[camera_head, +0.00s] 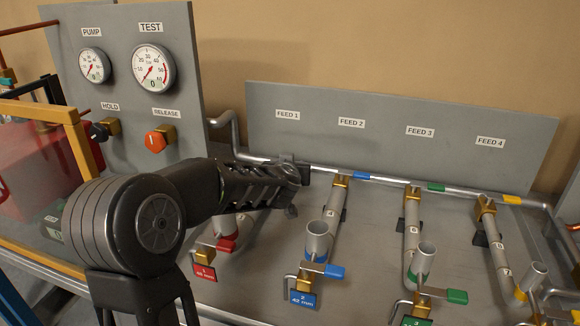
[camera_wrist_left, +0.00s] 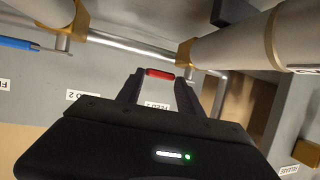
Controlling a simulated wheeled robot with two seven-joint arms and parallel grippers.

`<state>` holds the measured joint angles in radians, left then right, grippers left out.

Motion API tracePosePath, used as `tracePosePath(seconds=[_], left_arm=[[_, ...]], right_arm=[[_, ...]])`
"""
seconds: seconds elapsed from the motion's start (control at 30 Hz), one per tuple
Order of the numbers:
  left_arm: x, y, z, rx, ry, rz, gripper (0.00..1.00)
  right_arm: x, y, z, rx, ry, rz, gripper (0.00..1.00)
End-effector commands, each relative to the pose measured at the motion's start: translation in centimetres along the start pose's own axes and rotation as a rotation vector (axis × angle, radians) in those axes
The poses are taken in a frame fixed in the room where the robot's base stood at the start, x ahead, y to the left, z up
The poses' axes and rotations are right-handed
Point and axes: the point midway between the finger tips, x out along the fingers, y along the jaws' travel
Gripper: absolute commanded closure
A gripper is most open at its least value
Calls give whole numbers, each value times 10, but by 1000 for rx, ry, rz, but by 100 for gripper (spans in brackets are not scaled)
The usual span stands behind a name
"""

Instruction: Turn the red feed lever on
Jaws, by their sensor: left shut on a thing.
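My left arm reaches across the coil panel from the left in the head view, with its gripper (camera_head: 292,178) at the supply pipe below the FEED 1 label (camera_head: 287,115). In the left wrist view the two fingers of my left gripper (camera_wrist_left: 158,84) are shut on the red feed lever (camera_wrist_left: 160,74), and its red grip shows between the fingertips. In the head view this lever is hidden behind the gripper. The lever's angle is hard to tell. My right gripper is in neither view.
Blue (camera_head: 362,175), green (camera_head: 436,187) and yellow (camera_head: 512,199) feed levers line the same pipe. Coil pipes, cups and a lower red lever (camera_head: 228,243) stand in front. An upright panel holds PUMP (camera_head: 94,65) and TEST (camera_head: 153,68) gauges and an orange RELEASE knob (camera_head: 155,141).

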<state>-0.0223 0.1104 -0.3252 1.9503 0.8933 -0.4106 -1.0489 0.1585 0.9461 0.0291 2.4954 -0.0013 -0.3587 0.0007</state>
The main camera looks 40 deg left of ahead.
Motion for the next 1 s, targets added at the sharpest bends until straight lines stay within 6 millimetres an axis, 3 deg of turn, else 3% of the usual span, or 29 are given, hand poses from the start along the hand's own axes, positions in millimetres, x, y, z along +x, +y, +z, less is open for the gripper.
tracePosePath(seconds=[0.5, 0.53, 0.8, 1.0], left_arm=[[0, -1, -4, -1, 7, -2, 100], [0, -1, -4, -1, 7, -2, 55], [0, 0, -2, -1, 4, -1, 34], [0, 0, -1, -1, 2, -1, 34]], right_arm=[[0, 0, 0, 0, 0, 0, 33], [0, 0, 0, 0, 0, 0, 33], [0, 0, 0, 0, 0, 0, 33], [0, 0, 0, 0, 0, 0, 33]])
